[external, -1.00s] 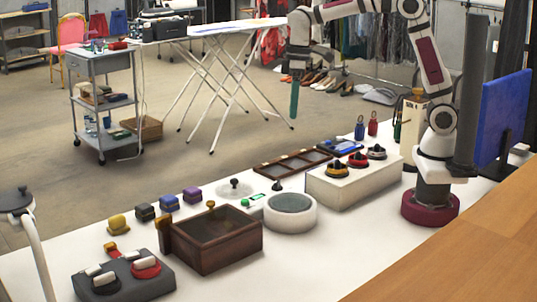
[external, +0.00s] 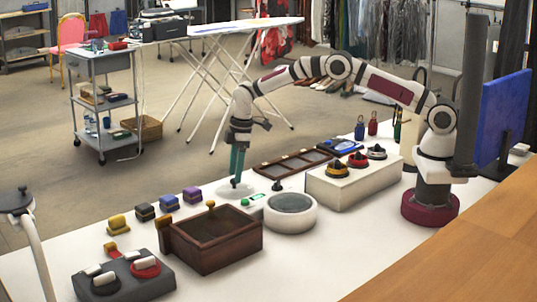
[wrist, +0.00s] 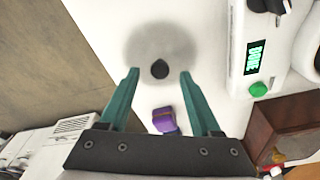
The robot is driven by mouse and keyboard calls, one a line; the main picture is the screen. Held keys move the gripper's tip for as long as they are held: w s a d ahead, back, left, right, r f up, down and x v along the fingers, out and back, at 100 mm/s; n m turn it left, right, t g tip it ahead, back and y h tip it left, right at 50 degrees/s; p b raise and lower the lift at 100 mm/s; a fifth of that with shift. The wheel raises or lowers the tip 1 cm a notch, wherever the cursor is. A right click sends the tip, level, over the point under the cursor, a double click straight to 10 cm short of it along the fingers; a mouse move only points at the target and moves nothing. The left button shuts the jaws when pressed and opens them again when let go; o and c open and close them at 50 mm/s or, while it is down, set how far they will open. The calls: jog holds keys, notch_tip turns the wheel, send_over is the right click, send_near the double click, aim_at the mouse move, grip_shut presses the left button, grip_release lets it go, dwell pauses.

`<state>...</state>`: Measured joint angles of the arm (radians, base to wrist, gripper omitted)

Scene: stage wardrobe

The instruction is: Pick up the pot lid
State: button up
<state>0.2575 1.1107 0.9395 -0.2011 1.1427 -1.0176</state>
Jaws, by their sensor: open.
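The pot lid (external: 221,190) is a pale, translucent grey disc with a dark knob, flat on the white table. In the wrist view the lid (wrist: 160,38) is ahead, with its black knob (wrist: 160,69) near the middle. My gripper (external: 237,183) points down over the lid. In the wrist view its teal fingers (wrist: 159,74) are spread apart, with the knob showing between the tips and nothing gripped. Whether the tips are level with the knob or above it, I cannot tell. In the external view the fingers hide part of the lid and knob.
A brown wooden box (external: 215,257) is in front. A purple block (external: 192,196) lies left of the lid. A dark divided tray (external: 292,164) is behind right.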

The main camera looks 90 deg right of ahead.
jog(key=shift+w+f, duration=0.15)
jog(key=shift+f, duration=0.75)
grip_shut()
jog(key=shift+r, duration=0.15)
